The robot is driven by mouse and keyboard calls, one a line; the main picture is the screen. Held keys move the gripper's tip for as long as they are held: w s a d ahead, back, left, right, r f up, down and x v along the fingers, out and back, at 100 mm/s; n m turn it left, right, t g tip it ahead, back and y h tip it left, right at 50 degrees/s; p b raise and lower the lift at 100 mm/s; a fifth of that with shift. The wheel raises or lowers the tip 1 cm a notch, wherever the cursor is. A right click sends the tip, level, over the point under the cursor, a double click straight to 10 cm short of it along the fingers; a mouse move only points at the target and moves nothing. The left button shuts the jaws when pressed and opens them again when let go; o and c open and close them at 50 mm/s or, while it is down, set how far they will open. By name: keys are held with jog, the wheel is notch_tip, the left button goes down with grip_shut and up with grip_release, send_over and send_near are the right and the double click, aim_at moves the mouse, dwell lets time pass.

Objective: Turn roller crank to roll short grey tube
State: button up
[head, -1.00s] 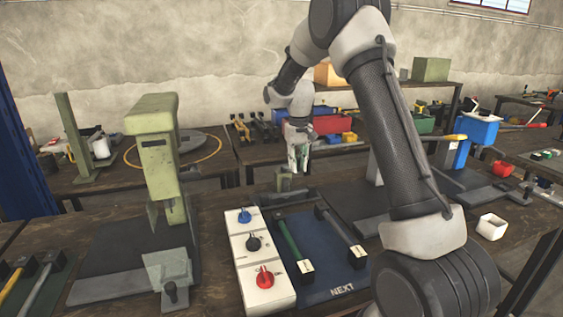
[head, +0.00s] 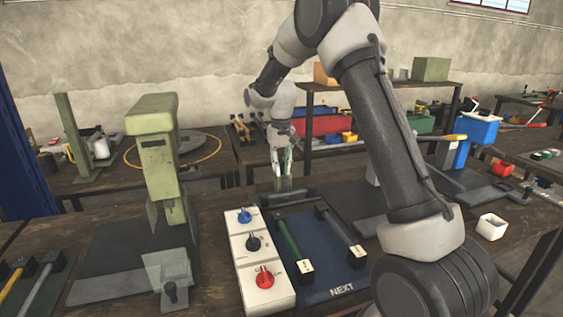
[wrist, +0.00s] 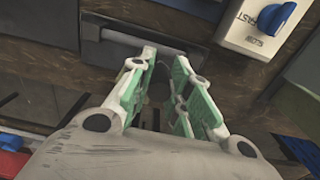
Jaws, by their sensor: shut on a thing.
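My gripper (head: 282,178) points down at the back edge of the bench, behind the blue mat. It is shut on the roller crank, which its fingers mostly hide. In the wrist view my gripper (wrist: 166,60) has green finger pads, with only a thin dark part showing between them. A short grey tube (wrist: 138,46) lies across the dark roller block in the wrist view, just beyond the fingertips. How far the crank is turned cannot be seen.
A white control box (head: 253,262) with blue, black and red knobs stands in front. The blue mat (head: 325,250) beside it holds a green-handled and a grey-handled bar. A green press (head: 158,155) stands left.

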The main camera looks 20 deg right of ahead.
jog(key=shift+w+a, duration=1)
jog(key=shift+a, duration=0.25)
jog(key=shift+w+a, duration=0.3)
jog(key=shift+w, duration=0.5)
jog(key=shift+w+a, duration=0.25)
jog(key=shift+w, duration=0.5)
jog(key=shift+w+d, duration=0.15)
jog(key=shift+w, duration=0.65)
jog(key=shift+w+d, duration=0.1)
jog(key=shift+w, duration=0.7)
jog(key=shift+w+d+r, duration=0.1)
jog(key=shift+w+d, duration=0.35)
jog(key=shift+w, duration=0.2)
jog(key=shift+w+d, duration=0.45)
jog(key=shift+w, duration=0.15)
jog(key=shift+w+d, duration=0.25)
jog(key=shift+d, duration=0.55)
jog(key=shift+w+d, duration=0.25)
jog(key=shift+d, duration=0.5)
jog(key=shift+s+d, duration=0.2)
jog(key=shift+d, duration=0.75)
jog(key=shift+s+d, duration=0.15)
jog(key=shift+d, duration=0.8)
jog(key=o, duration=1.8)
